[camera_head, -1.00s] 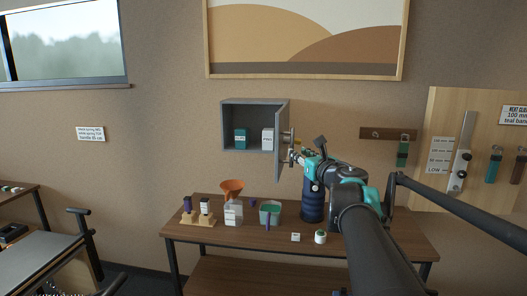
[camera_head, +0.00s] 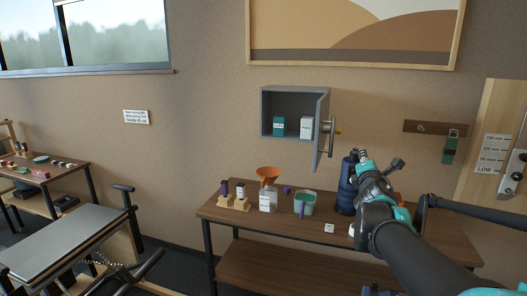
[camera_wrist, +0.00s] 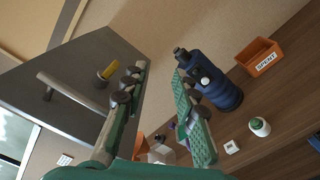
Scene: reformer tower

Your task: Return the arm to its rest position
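My gripper (camera_head: 360,157) is in front of the wall above the table, to the right of the open cabinet and its door. In the wrist view my gripper (camera_wrist: 155,105) has its two fingers spread apart with nothing between them. The grey cabinet (camera_head: 290,91) hangs on the wall with its door (camera_head: 322,130) swung open. A teal box (camera_head: 279,126) and a white box (camera_head: 306,128) stand inside it. The door's handle and a yellow key-like piece (camera_wrist: 108,71) show close by in the wrist view.
The wooden table (camera_head: 262,222) holds a dark blue bottle (camera_head: 346,190), an orange funnel (camera_head: 268,173) on a clear container, a green tub (camera_head: 304,203) and small items. An orange bin (camera_wrist: 259,57) shows in the wrist view. A grey padded bench (camera_head: 62,244) stands at left.

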